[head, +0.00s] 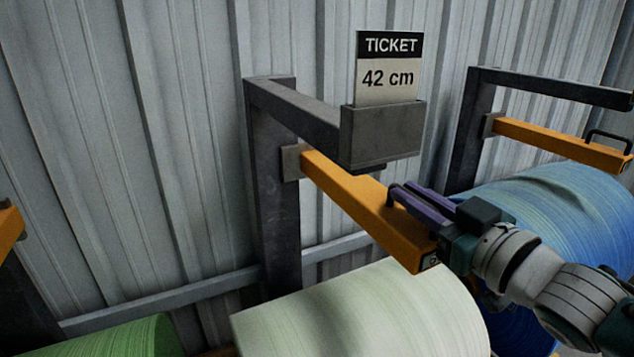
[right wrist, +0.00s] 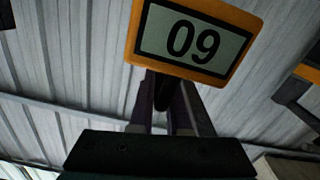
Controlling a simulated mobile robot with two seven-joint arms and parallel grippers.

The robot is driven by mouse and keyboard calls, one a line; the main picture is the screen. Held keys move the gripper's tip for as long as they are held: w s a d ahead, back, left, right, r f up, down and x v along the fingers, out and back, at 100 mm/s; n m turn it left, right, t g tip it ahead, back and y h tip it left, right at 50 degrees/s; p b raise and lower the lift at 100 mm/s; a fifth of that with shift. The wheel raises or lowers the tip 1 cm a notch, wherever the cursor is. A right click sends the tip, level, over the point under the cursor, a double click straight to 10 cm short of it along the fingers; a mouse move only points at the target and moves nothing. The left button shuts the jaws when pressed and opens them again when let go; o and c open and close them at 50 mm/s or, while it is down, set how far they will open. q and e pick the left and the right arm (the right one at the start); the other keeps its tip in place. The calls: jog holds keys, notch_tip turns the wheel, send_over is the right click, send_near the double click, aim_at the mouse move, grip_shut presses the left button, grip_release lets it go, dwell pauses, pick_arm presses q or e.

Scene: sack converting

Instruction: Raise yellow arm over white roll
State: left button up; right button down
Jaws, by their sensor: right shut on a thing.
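The yellow arm (head: 350,196) sticks out from a dark post (head: 275,190) above the white roll (head: 375,315), with a gap between them. Its near end sits over the roll's upper right part. My right gripper (head: 405,195) is shut on the dark handle at the arm's outer end. In the right wrist view the purple fingers (right wrist: 182,108) close around the dark handle (right wrist: 161,92), and the arm's end plate (right wrist: 192,40) reads "09". My left gripper is not in view.
A grey bracket (head: 380,135) with a ticket reading "42 cm" (head: 388,68) hangs just above the yellow arm. A blue roll (head: 570,215) and a second yellow arm (head: 550,140) stand at right. A green roll (head: 120,340) lies at lower left. A corrugated wall (head: 190,120) is behind.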

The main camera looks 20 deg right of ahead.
jog(key=shift+w+r, duration=0.1)
jog(key=shift+r, duration=0.35)
jog(key=c, duration=1.2)
grip_release()
jog(key=o, duration=0.3)
jog(key=shift+f, duration=0.2)
jog(key=s, duration=0.3)
jog(key=s+p, duration=0.1)
jog(key=s, duration=0.6)
jog(key=shift+d+p, duration=0.35)
jog(key=shift+d, duration=0.05)
